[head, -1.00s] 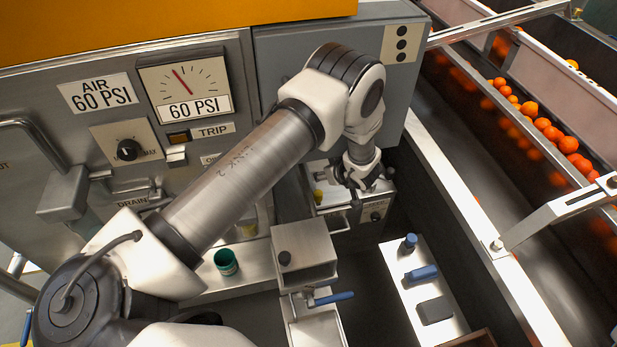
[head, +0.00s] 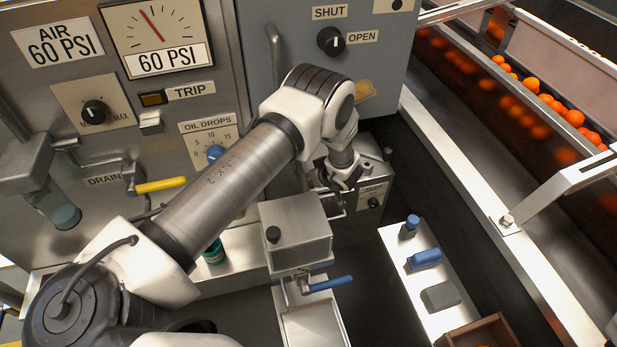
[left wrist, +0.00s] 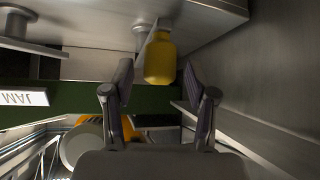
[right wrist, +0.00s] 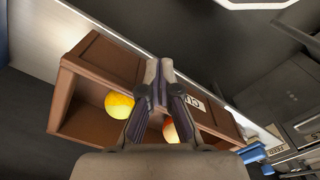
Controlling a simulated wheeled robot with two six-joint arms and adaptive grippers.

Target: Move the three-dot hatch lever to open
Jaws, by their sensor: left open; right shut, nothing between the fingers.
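A grey cabinet (head: 375,50) carries a dotted plate (head: 396,5), cut off at the top of the head view. Below it a black knob (head: 331,41) sits between SHUT and OPEN labels; I cannot tell its setting. My left gripper (head: 338,190) is low in front of the machine, beside a small steel box with a dial (head: 373,201). In the left wrist view, my left gripper (left wrist: 158,85) is open, with a yellow handle (left wrist: 160,60) ahead between its fingertips, apparently not gripped. My right gripper (right wrist: 160,68) is shut and empty above a brown box (right wrist: 100,68).
A yellow drain handle (head: 160,185) is on the left panel. A steel box with a blue-handled lever (head: 328,284) stands below my left arm. A bench (head: 400,240) holds blue-topped items. The orange conveyor (head: 480,120) runs along the right. The brown box holds round fruit (right wrist: 119,104).

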